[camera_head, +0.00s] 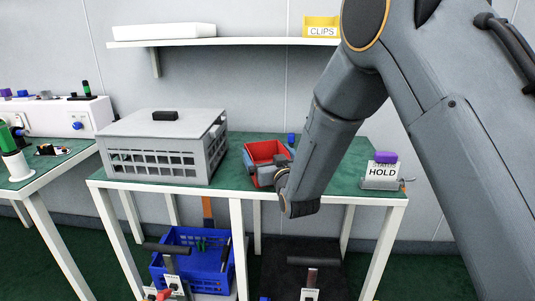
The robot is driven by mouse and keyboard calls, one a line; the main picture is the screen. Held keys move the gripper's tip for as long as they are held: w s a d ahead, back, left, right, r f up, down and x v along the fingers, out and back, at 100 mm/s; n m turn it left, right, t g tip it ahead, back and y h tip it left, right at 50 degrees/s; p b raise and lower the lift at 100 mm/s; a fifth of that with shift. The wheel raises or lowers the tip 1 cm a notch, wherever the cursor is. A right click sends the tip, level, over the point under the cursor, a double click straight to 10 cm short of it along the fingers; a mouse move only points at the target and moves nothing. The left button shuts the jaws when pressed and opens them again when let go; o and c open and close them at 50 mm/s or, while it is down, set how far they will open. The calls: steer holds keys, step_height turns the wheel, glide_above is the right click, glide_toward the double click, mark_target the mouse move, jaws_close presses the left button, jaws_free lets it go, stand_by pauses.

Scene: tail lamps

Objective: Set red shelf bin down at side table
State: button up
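The red shelf bin (262,152) is at the green-topped side table (235,183), near its front edge and right of the grey slatted box. Its open top faces up, and it looks roughly level. I cannot tell whether its base touches the table top. My gripper (281,175) is at the right front side of the bin, with my arm coming down from the upper right. The fingers are small, dark and partly hidden by my wrist, so I cannot tell whether they are closed on the bin.
A grey slatted box (165,147) fills the table's left part. A HOLD sign (382,172) with a purple block (386,157) stands at the right end. A small blue item (291,139) is behind the bin. A blue crate (190,262) sits below. A wall shelf (225,42) is above.

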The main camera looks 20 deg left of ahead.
steer(key=shift+r, duration=0.1)
steer(key=shift+s+r, duration=0.1)
steer(key=v, duration=1.2)
